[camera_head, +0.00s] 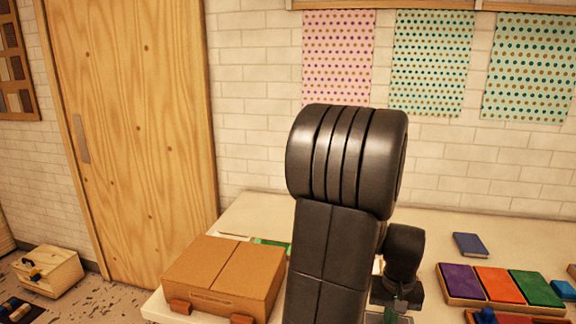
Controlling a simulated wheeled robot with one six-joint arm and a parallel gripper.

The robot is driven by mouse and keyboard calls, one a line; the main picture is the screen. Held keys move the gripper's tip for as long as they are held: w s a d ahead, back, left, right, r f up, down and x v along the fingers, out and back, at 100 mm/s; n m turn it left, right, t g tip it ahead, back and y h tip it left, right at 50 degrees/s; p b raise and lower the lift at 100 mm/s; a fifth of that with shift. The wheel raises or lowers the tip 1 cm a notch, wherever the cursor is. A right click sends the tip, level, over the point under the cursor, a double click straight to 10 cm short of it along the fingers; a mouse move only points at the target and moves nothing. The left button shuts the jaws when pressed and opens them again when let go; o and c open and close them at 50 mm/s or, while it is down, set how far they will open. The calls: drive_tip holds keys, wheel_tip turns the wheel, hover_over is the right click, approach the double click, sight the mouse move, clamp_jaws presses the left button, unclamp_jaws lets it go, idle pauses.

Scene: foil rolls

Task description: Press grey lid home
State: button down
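I cannot make out a grey lid in this view; my black arm stands in front of the middle of the table and hides what is behind it. My gripper (392,306) is at the bottom of the picture, right of the arm's thick upright link, pointing down. Its fingertips run into the lower picture edge. A greenish patch shows at the fingers, but I cannot tell whether it is something held. I cannot see whether the gripper is open or shut.
A brown box (226,275) stands on the pale table (475,225) at left, with a green item (270,243) partly behind it. At right lie a tray with purple, orange and green blocks (498,285) and a dark blue book-like block (470,245). The table's back right is clear.

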drive_tip(key=shift+f+b, duration=0.4)
drive_tip(key=shift+f, duration=0.15)
drive_tip(key=shift+s+f, duration=0.1)
idle(1.1)
wheel_tip(320, 180, up, 8)
drive_tip(key=p, duration=0.6)
idle(0.4)
wheel_tip(320, 180, down, 8)
drive_tip(key=b, duration=0.6)
idle(0.6)
